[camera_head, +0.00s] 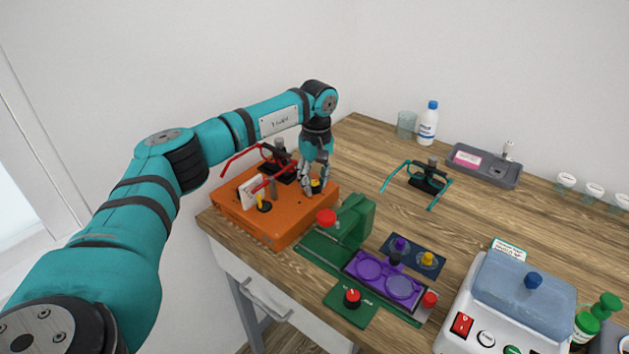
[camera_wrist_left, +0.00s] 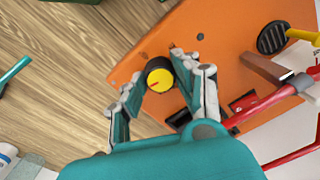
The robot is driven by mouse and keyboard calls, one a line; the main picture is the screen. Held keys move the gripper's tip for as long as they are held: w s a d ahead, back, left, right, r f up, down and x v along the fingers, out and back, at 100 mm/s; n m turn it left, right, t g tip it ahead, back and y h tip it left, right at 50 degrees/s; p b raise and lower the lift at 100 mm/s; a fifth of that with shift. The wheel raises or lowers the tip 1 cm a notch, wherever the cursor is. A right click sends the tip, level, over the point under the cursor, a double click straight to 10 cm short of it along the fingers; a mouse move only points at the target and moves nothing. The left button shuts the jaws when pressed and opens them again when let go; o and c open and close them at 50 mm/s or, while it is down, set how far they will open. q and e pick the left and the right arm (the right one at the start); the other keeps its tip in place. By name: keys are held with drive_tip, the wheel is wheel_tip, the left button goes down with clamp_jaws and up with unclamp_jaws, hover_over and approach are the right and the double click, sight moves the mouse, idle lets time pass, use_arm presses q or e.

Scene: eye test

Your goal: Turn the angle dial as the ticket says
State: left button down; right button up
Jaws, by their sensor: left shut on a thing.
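A black dial with a yellow top (camera_head: 317,186) sits on the orange box (camera_head: 281,228) at the left end of the table. In the left wrist view the dial (camera_wrist_left: 159,79) carries a red pointer mark on its yellow face. My left gripper (camera_head: 314,188) points down over the box, its fingers shut on the dial; the fingers (camera_wrist_left: 158,76) stand on both sides of it. A white card (camera_head: 250,192) stands on the box; its writing is too small to read. Another small card with green print (camera_head: 509,250) stands behind the white machine. My right gripper is not in view.
Red-armed glasses (camera_head: 280,160) sit on the orange box close to my gripper. A green device (camera_head: 352,221) with red knobs and a purple tray (camera_head: 345,263) stand to the right. Teal glasses (camera_head: 428,181), a bottle (camera_head: 428,125) and a white machine (camera_head: 505,305) are farther right.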

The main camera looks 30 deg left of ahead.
sight(316, 182)
use_arm(q)
drive_tip(key=shift+w+r, duration=0.1)
drive_tip(key=shift+r, duration=0.05)
drive_tip(key=c, duration=1)
unclamp_jaws()
drive_tip(key=shift+o, duration=0.2)
wheel_tip(316, 182, up, 12)
drive_tip(key=shift+w+d, duration=0.1)
